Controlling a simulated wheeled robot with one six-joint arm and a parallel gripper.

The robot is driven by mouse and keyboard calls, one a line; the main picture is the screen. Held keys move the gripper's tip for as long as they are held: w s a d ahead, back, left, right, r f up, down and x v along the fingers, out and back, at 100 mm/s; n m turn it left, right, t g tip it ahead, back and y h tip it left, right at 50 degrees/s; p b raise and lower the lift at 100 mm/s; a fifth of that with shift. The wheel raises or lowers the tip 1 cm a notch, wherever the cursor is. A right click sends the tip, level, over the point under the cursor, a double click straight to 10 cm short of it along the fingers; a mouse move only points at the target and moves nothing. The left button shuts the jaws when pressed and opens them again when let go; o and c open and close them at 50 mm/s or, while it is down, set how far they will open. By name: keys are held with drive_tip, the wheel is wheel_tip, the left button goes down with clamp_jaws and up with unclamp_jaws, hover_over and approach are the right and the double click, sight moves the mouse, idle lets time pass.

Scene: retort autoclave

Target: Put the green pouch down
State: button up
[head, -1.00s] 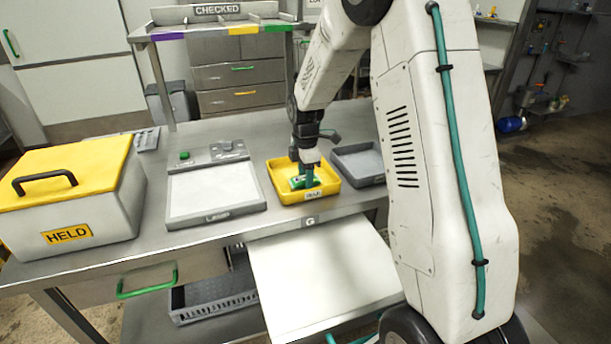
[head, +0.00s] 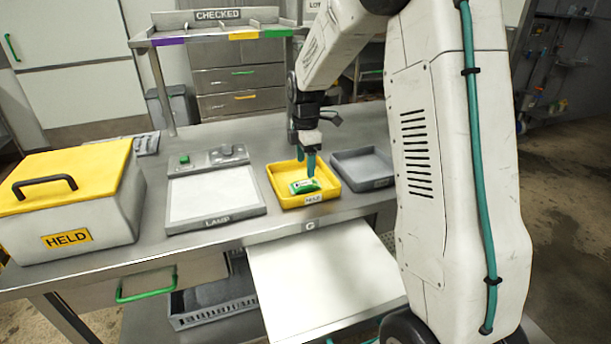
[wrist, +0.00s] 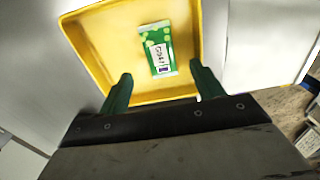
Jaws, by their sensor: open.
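The green pouch (head: 305,186) lies flat in the yellow tray (head: 284,201), near its front, with a white label facing up. The wrist view shows the pouch (wrist: 157,49) inside the yellow tray (wrist: 90,45), apart from both fingers. My gripper (head: 306,165) is above the tray and clear of the pouch. Its green fingers (wrist: 160,88) are spread with nothing between them.
A grey tray (head: 380,184) stands right of the yellow one. A lamp panel (head: 213,194) is to the left, then a white box marked HELD (head: 90,235) with a yellow lid. A shelf marked CHECKED (head: 219,37) rises behind. A white board (head: 320,285) slopes below the bench's front edge.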

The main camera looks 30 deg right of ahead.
sight(305, 182)
wheel_tip(305, 182, up, 5)
drive_tip(key=s+a+r+m, duration=0.4)
drive_tip(key=s+r, duration=0.1)
drive_tip(key=s, duration=0.4)
drive_tip(key=s+a+r+m, duration=0.4)
drive_tip(key=s+r, duration=0.1)
drive_tip(key=s, duration=0.3)
drive_tip(key=s+a+f+m, duration=0.1)
drive_tip(key=s+m, duration=0.3)
drive_tip(key=s, duration=0.5)
drive_tip(key=s+a+f+m+t, duration=0.1)
drive_tip(key=s+a+m, duration=0.2)
drive_tip(key=s, duration=0.6)
drive_tip(key=shift+s+a+m, duration=0.25)
drive_tip(key=shift+a+m, duration=0.05)
drive_tip(key=shift+m, duration=0.1)
